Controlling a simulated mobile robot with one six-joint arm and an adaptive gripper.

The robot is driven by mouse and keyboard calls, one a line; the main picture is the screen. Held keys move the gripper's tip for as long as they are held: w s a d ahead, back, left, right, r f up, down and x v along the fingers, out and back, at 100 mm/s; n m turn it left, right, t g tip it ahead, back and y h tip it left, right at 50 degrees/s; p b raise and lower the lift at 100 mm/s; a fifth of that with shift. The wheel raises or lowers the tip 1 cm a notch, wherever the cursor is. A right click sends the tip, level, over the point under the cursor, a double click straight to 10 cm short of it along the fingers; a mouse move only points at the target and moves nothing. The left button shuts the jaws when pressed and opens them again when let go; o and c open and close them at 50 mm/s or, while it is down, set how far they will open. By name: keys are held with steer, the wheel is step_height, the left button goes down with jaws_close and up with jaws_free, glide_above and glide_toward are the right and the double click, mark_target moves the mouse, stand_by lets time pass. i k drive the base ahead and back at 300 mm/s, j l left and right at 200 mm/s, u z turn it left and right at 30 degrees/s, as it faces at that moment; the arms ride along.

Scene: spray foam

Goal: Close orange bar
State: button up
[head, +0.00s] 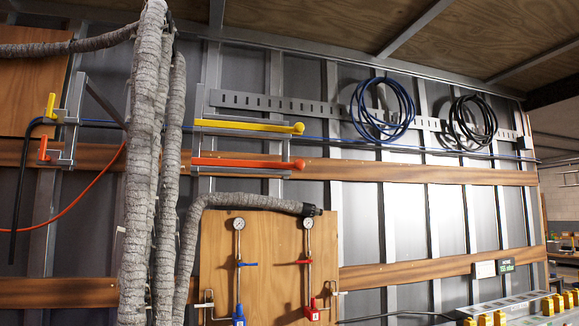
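The orange bar (245,163) is a long bar lying level across a grey metal bracket on the wall, left of the middle. It has a rounded knob at its right end. A similar yellow bar (250,126) lies above it, about parallel. Their left ends come close to the grey hoses. Further left, a second bracket (68,125) carries a yellow end (51,106) and an orange end (44,149), both pointing towards me; their lengths are foreshortened. My gripper is not in view.
Thick grey wrapped hoses (146,190) hang in front of the wall at left. Another hose (250,201) ends in a black tip above a wooden panel (270,265) with two gauges. Blue (383,110) and black (472,122) coils hang at right. Equipment stands at lower right.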

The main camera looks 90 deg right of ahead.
mark_target(299, 164)
steer(key=z, duration=2.35)
